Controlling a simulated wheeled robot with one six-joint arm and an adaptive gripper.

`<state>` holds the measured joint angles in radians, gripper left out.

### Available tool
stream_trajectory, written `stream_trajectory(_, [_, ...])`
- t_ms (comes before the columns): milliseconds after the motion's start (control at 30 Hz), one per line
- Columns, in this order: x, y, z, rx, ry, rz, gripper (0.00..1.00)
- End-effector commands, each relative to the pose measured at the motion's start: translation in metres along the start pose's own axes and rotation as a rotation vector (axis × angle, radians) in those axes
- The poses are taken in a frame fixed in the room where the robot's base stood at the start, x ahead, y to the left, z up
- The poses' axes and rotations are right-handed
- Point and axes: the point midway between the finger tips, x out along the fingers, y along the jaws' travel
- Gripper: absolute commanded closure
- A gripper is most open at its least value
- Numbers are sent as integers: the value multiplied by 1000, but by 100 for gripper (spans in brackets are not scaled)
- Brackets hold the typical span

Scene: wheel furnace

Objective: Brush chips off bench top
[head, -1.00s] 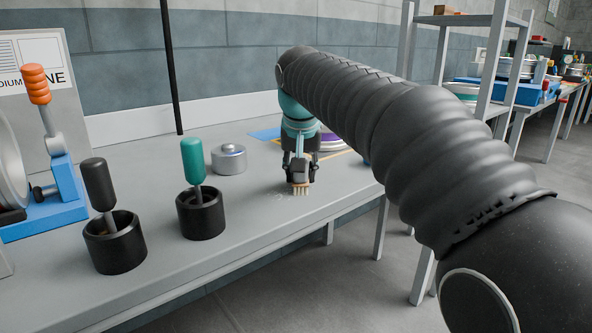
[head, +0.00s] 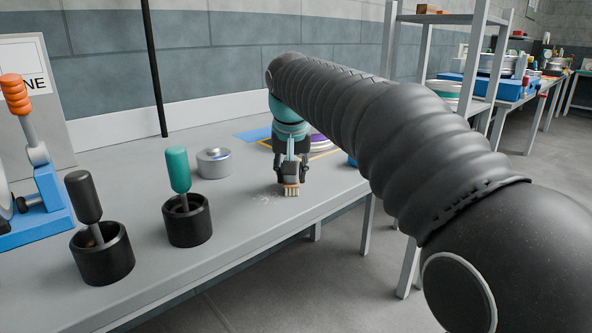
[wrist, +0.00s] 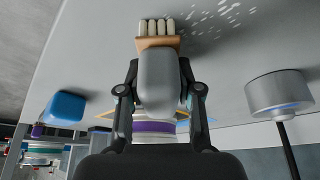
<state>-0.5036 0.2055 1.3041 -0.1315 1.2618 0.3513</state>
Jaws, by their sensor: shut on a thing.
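My gripper (head: 290,166) is shut on a brush (wrist: 158,75) with a grey handle, a tan head and pale bristles. The brush points bristles down at the bench top (head: 235,232), close to its front edge; I cannot tell whether the bristles touch. Pale chips (head: 265,198) lie scattered on the bench just left of the bristles in the head view. The chips (wrist: 215,14) also show beside the bristles at the top of the wrist view.
A silver round pot (head: 214,162) stands left of the brush. Black cups hold a teal-handled tool (head: 178,170) and a black-handled tool (head: 83,196). A blue block (wrist: 64,107) and a purple-banded object (head: 320,142) are close by. A dark pole (head: 153,70) rises behind.

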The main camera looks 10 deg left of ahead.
Motion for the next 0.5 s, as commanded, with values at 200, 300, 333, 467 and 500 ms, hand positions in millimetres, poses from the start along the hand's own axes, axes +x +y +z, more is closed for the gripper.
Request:
stream_trajectory(200, [-4, -12, 9, -1, 0, -1, 100])
stream_trajectory(300, [-4, -14, 10, -1, 1, -1, 100])
stream_trajectory(333, [-4, -14, 11, -1, 1, -1, 100])
stream_trajectory(467, [-5, -19, 14, -2, 1, -1, 100])
stream_trajectory(500, [-6, -21, 16, -3, 1, -1, 100])
